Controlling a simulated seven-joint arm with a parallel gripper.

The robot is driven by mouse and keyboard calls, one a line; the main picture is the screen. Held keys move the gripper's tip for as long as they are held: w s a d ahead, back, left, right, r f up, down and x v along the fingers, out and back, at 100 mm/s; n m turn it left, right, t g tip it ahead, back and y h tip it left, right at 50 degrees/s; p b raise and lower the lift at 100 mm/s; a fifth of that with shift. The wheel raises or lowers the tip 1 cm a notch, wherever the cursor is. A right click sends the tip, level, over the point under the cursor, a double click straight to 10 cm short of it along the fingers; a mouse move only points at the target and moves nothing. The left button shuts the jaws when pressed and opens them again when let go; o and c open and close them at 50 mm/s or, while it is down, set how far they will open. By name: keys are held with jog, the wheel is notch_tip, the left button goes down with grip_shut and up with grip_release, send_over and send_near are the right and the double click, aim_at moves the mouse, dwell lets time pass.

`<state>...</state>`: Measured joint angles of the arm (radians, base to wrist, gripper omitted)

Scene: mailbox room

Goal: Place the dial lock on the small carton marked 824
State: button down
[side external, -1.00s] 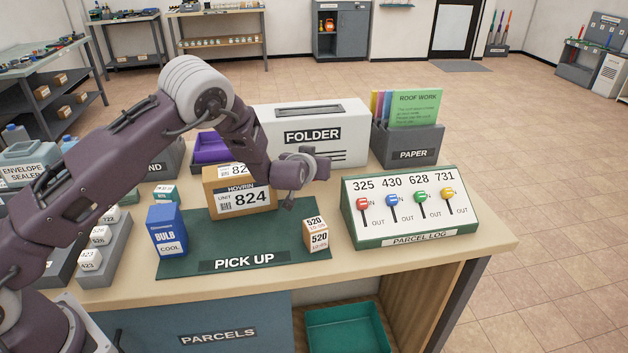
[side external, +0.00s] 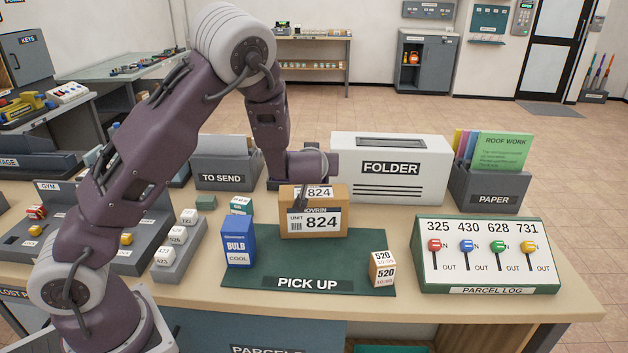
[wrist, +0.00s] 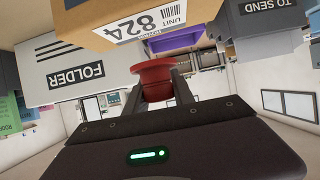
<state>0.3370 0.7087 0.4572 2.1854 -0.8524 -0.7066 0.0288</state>
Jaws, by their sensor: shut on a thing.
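The small carton marked 824 (side external: 328,222) stands on the green pick-up mat (side external: 270,265), its label facing the front and another on its top. In the wrist view the carton (wrist: 190,37) is upside down at the top. My gripper (side external: 300,203) is at the carton's upper left front, partly covering its top label. In the wrist view its fingers are shut on a round red thing, seemingly the dial lock (wrist: 153,76). Its dial face is not visible. The lock is hidden in the side view; I cannot tell whether it touches the carton.
A blue bulb box (side external: 238,246) stands left of the carton and a small 520 carton (side external: 382,269) to its right. The white folder box (side external: 390,170) is behind. The parcel log panel (side external: 488,256) is at right. The mat's front middle is clear.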

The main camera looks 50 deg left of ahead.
aim_at(314, 186)
notch_tip(314, 186, down, 4)
jog(key=shift+f, duration=0.1)
jog(key=shift+f, duration=0.1)
jog(key=c, duration=1.1)
grip_release()
jog(key=shift+o, duration=0.2)
